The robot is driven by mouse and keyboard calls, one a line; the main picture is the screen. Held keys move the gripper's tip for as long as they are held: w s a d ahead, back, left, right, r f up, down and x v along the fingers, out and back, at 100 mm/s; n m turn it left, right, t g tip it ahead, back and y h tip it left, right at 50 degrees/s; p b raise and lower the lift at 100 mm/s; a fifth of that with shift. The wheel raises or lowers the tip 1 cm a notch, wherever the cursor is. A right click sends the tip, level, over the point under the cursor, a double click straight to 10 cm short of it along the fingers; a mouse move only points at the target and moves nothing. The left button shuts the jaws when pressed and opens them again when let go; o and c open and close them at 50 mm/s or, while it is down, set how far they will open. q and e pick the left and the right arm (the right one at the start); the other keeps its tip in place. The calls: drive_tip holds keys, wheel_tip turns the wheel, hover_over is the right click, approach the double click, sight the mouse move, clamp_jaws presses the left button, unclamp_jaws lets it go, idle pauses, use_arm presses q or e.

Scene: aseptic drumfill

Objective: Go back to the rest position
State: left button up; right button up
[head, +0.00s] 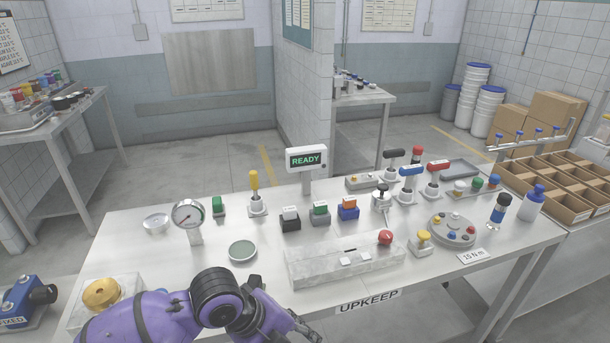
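My purple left arm comes in from the lower left and bends in front of the work table (130,245). Its dark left gripper (306,331) shows at the bottom edge, near the table's front edge and left of the UPKEEP label (368,302). The gripper is small and partly cut off, so its finger opening cannot be made out, and I see nothing clearly held in it. My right gripper is not in the view.
Compartment crates (560,190) are at the right.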

use_arm(q)
drive_tip(key=s+a+f+n+t, duration=0.2)
drive_tip(key=f+n+t, duration=0.1)
drive_tip(key=f+n, duration=0.4)
drive_tip(key=s+a+f+n+t, duration=0.15)
drive_tip(key=f+n, duration=0.25)
drive_tip(key=n, duration=0.4)
drive_tip(key=s+a+f+n+t+y, duration=0.1)
drive_tip(key=s+a+f+n+y, duration=0.1)
drive_tip(key=s+a+f+n, duration=0.2)
drive_tip(key=s+a+f+n+t+y, duration=0.1)
drive_tip(key=s+a+f+n+y, duration=0.2)
drive_tip(key=s+a+f+n, duration=0.2)
drive_tip(key=s+a+n, duration=0.3)
drive_tip(key=s+a, duration=0.2)
drive_tip(key=s, duration=0.2)
drive_tip(key=shift+s+a+p, duration=0.15)
drive_tip(key=shift+s+p, duration=0.2)
drive_tip(key=shift+p, duration=0.05)
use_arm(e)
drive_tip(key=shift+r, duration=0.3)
use_arm(q)
drive_tip(key=shift+t, duration=0.25)
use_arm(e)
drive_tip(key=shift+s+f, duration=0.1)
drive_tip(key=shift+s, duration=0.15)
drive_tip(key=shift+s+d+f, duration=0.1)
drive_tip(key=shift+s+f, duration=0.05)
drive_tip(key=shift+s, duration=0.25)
